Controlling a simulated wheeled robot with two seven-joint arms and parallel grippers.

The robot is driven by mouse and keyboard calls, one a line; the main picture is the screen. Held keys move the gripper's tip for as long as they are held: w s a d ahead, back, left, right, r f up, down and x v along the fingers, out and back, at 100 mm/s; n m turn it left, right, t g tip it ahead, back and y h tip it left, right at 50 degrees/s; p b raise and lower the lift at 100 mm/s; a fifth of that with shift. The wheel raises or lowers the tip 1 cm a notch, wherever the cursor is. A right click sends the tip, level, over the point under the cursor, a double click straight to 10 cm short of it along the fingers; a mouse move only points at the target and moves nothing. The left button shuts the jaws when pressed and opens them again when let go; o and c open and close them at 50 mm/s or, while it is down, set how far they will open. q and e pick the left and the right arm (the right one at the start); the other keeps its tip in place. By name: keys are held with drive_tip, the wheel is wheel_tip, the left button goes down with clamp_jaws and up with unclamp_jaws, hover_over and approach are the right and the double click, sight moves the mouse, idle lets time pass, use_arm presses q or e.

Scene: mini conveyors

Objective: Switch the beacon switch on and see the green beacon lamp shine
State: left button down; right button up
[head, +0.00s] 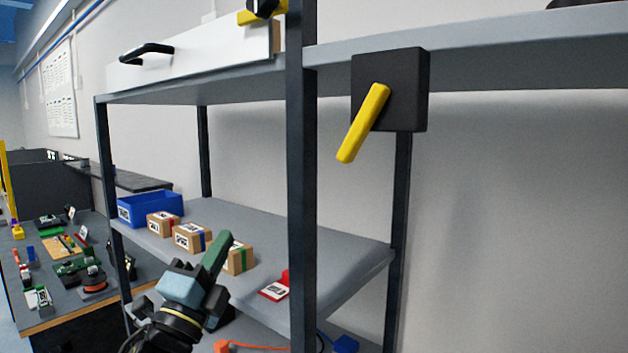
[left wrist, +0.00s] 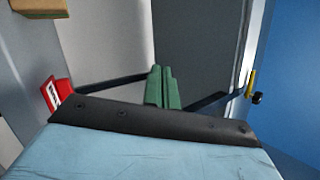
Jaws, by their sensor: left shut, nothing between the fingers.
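A black box (head: 415,90) with a yellow lever (head: 363,123) hangs at the front edge of the upper shelf, on the right. The lever slants down to the left; I cannot tell for sure whether it is the beacon switch. No green lamp is visible. My left gripper (head: 219,254), with green fingers, is low in front of the middle shelf, down and left of the lever and apart from it. Its fingers are shut together and empty in the left wrist view (left wrist: 161,87). My right gripper is not in view.
A dark rack post (head: 301,180) stands between my left gripper and the black box. The middle shelf (head: 340,250) holds a blue bin (head: 150,206), several cartons (head: 192,237) and a red item (head: 276,287). A white drawer front (head: 200,50) with a black handle is above. A cluttered bench (head: 60,300) stands left.

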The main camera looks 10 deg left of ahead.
use_arm(q)
drive_tip(key=s+d+r+n+g+h, duration=0.3)
drive_tip(key=r+n+g+h, duration=0.35)
drive_tip(key=n, duration=0.45)
drive_tip(key=s+d+r+n+g+h, duration=0.25)
drive_tip(key=r+n+g+h, duration=0.4)
drive_tip(key=n, duration=0.55)
drive_tip(key=s+d+r+n+g+h, duration=0.3)
drive_tip(key=r+n+g+h, duration=0.4)
drive_tip(key=n, duration=0.4)
drive_tip(key=s+a+r+m+y, duration=0.3)
drive_tip(key=a+r+m+y, duration=0.1)
drive_tip(key=m+y, duration=0.7)
drive_tip(key=shift+s+r+m+y, duration=0.15)
drive_tip(key=shift+s+m+y, duration=0.25)
drive_tip(key=shift+m, duration=0.7)
